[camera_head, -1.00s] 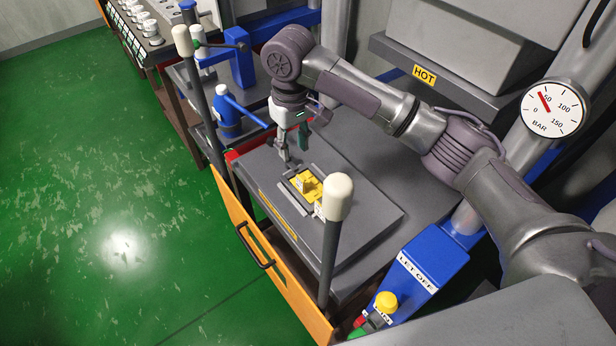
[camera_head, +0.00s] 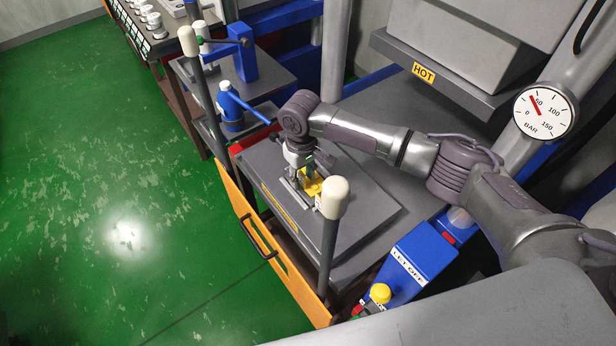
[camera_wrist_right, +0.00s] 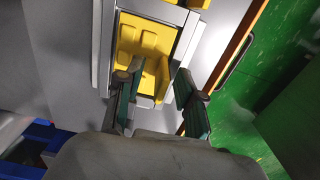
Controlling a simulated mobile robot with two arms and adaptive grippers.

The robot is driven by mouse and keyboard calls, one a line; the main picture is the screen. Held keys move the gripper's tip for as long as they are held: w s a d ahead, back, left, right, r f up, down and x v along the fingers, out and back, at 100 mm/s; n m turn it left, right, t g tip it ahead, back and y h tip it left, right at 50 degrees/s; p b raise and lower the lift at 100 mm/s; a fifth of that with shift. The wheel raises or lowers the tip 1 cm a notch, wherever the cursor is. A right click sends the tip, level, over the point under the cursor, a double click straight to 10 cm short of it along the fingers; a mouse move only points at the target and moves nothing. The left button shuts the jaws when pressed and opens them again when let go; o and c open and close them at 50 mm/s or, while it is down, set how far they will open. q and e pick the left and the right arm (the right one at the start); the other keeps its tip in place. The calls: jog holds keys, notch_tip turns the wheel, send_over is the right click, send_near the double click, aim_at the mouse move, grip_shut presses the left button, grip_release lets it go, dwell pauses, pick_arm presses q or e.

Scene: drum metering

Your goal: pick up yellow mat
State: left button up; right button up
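The yellow mat (camera_head: 312,187) lies in a recessed grey frame on the dark plate (camera_head: 362,207) in the head view, partly hidden by my right gripper. In the right wrist view the mat (camera_wrist_right: 142,42) shows raised square shapes and an upright yellow flap or tab (camera_wrist_right: 164,78) at its near edge. My right gripper (camera_head: 301,183) is low over the frame. In the right wrist view its fingers (camera_wrist_right: 152,88) are apart, one on each side of the upright yellow part, with no clear contact. My left gripper is not in view.
A white-capped post (camera_head: 334,198) stands at the plate's near corner, and another (camera_head: 187,42) at its far left. An orange panel with a handle (camera_head: 262,240) runs along the front. The HOT block (camera_head: 424,73) hangs behind. A blue lever (camera_head: 246,108) is at left.

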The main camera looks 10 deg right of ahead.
grip_shut()
jog(key=shift+r, duration=0.1)
dwell(0.3)
